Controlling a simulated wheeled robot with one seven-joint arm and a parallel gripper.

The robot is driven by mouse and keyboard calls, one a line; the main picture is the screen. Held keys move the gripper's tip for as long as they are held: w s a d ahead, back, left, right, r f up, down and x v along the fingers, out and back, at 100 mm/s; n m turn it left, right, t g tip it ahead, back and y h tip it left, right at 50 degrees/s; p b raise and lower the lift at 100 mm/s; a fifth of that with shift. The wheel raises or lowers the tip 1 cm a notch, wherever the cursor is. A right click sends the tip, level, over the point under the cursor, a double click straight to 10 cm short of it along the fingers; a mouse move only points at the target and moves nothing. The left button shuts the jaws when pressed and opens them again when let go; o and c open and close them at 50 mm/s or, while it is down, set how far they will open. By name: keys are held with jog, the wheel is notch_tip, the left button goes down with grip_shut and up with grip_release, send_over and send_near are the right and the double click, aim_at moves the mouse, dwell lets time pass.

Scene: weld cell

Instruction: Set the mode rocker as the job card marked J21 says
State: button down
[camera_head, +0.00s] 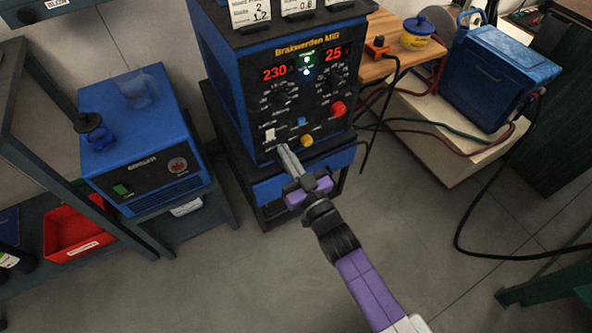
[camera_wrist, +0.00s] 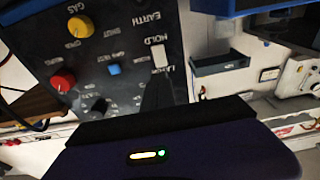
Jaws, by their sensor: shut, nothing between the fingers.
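The blue welder (camera_head: 222,75) with a black front panel stands in the middle of the head view. A white rocker (camera_head: 270,134) is at the panel's lower left; it also shows in the wrist view (camera_wrist: 159,56), beside lettering that reads HOLD. I cannot tell which way it is tipped. My gripper (camera_head: 284,150) is shut and empty, its tips just below and right of the rocker. In the wrist view my fingers (camera_wrist: 158,90) are close to the rocker; contact cannot be told. Job cards (camera_head: 249,11) stand on the welder, cut off by the frame's top; no J21 mark is readable.
Near the rocker are a blue button (camera_head: 301,122), a yellow knob (camera_head: 307,140) and a red knob (camera_head: 338,108). The displays read 230 and 25. Cables hang at the right. The front floor is clear.

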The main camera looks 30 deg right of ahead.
aim_at(272, 131)
jog(key=w, duration=0.5)
jog(key=shift+r+b, duration=0.35)
jog(key=shift+b, duration=0.05)
jog(key=shift+r+p, duration=0.1)
jog(key=shift+p, duration=0.2)
jog(key=shift+w+r+p, duration=0.2)
jog(key=shift+r+p, duration=0.1)
jog(key=shift+p, duration=0.55)
jog(key=shift+f, duration=0.35)
jog(key=shift+s, duration=0.1)
